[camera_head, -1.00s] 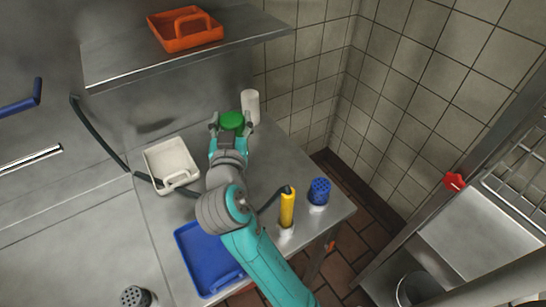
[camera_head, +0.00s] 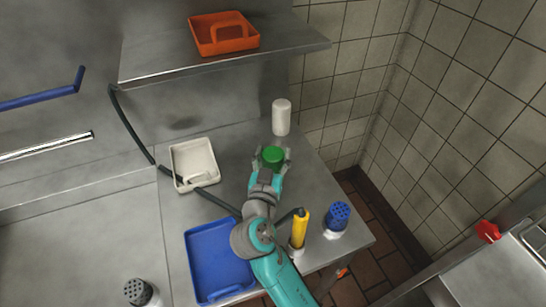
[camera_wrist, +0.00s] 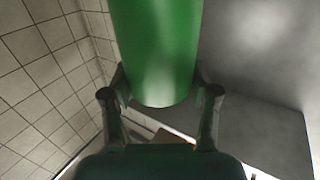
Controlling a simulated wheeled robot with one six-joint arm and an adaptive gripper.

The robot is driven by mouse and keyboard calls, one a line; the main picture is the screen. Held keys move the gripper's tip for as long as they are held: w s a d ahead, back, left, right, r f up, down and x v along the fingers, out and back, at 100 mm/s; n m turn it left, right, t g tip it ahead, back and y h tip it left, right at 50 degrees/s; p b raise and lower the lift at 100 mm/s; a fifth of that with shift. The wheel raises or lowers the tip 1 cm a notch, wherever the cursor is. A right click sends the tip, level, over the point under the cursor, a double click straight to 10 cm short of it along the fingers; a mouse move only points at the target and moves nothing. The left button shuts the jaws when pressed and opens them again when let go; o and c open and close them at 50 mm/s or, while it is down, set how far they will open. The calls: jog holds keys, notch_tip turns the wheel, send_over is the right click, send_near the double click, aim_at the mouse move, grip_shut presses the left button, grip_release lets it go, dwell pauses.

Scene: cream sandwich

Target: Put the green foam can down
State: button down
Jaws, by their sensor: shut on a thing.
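The green foam can (camera_head: 272,154) is between the fingers of my gripper (camera_head: 271,160), over the steel table (camera_head: 235,145). In the wrist view the green can (camera_wrist: 156,50) fills the upper middle, with a finger of my gripper (camera_wrist: 160,100) on each side of it. My gripper is shut on the can. The can's lower part is hidden in the head view, and I cannot tell whether it touches the table.
A white can (camera_head: 281,117) stands behind the green one. A white tray (camera_head: 176,160) is to the left, a blue tray (camera_head: 192,262) nearer. A yellow bottle (camera_head: 299,228) and blue-topped shaker (camera_head: 337,217) stand right. An orange caddy (camera_head: 223,50) sits on the shelf (camera_head: 290,40) above.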

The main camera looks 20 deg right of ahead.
jog(key=shift+f, duration=0.45)
jog(key=shift+f, duration=0.15)
jog(key=shift+c, duration=1.4)
grip_release()
jog(key=v, duration=0.7)
jog(key=shift+s+a, duration=0.15)
jog(key=shift+s, duration=0.1)
